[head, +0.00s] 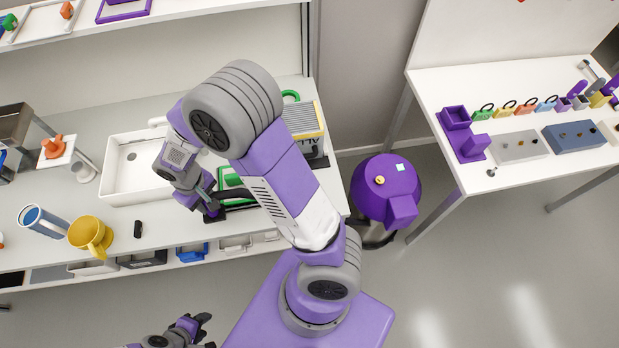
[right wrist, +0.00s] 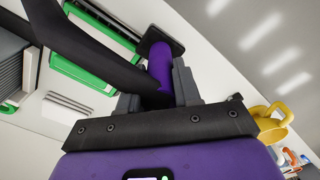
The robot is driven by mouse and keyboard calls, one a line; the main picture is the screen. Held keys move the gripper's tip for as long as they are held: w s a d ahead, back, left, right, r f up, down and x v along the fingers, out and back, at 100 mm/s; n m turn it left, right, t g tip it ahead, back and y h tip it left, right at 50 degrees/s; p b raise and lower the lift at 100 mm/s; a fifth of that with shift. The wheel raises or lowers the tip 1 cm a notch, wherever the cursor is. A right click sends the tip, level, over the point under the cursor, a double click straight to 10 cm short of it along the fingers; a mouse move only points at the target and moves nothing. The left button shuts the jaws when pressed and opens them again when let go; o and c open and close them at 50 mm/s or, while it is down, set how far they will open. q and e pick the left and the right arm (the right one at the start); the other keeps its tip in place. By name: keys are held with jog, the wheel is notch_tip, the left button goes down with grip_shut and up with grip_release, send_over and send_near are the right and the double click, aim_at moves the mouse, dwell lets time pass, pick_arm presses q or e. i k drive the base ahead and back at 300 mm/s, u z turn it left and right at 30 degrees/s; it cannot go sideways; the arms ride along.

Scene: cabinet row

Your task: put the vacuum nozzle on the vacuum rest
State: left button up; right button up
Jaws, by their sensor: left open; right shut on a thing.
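My right gripper (right wrist: 158,90) is shut on the vacuum nozzle, whose purple round part (right wrist: 160,64) and black part (right wrist: 95,48) show in the right wrist view. In the head view my right gripper (head: 213,210) is low over the counter, right of the white sink, partly hidden by my own wrist. The purple vacuum body (head: 375,205) stands on the floor right of the counter, with a dark hose beside it. I cannot make out the vacuum rest for certain. My left gripper (head: 203,331) is open and empty at the bottom of the head view.
Green-edged items (right wrist: 85,70) lie close to the right gripper. A white table (head: 440,82) with several coloured items stands at the right.

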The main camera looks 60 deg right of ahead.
aim_at(404, 207)
jog(key=u, duration=0.5)
jog(key=k, duration=1.25)
jog(key=z, duration=2.15)
jog(key=i, duration=0.5)
